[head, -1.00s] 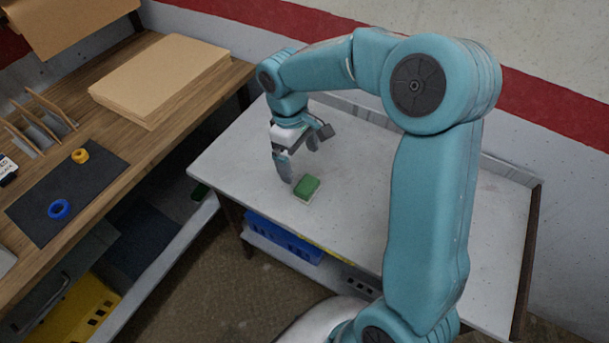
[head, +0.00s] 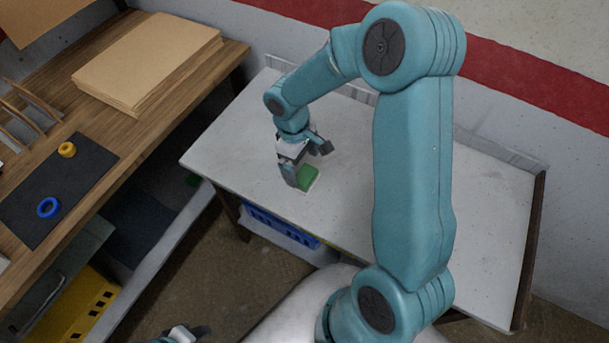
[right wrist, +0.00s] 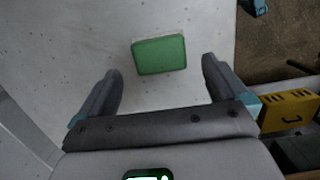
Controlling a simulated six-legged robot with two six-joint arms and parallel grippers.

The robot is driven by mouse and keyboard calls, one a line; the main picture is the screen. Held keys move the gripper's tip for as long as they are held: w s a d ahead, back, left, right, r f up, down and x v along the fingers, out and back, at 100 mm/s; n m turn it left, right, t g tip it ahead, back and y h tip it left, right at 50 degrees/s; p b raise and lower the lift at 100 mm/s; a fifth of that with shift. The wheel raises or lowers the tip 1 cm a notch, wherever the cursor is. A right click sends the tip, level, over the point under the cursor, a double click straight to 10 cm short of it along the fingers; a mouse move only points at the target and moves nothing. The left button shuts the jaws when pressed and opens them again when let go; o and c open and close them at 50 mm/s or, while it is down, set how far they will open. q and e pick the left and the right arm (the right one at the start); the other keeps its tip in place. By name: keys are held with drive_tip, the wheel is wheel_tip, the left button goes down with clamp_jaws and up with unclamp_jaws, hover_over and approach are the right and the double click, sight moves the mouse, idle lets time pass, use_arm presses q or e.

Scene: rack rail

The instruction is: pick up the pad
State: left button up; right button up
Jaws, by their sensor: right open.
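The pad (head: 309,177) is a small block with a green top and a pale lower layer. It lies on the white table (head: 375,215) near its front left edge. My right gripper (head: 308,166) is open just above and beside the pad in the head view. In the right wrist view the pad (right wrist: 159,55) lies ahead of the open fingers (right wrist: 160,75), roughly between their lines, with nothing held. Part of my left gripper (head: 182,335) shows at the bottom edge of the head view; its fingers are mostly cut off.
A wooden bench (head: 140,120) at the left holds a cardboard stack (head: 150,55), a dark mat (head: 75,185), a yellow ring (head: 67,149) and a blue ring (head: 48,208). A blue crate (head: 280,226) sits under the white table. The tabletop around the pad is clear.

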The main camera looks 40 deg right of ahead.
sight(305, 174)
drive_tip(key=f, duration=0.3)
drive_tip(key=s+f+p, duration=0.1)
drive_tip(key=f, duration=0.1)
drive_tip(key=shift+d+f, duration=0.15)
drive_tip(key=shift+f, duration=0.1)
drive_tip(key=shift+s+r, duration=0.1)
drive_tip(key=c, duration=1)
drive_tip(key=shift+o, duration=0.2)
wheel_tip(305, 174, up, 20)
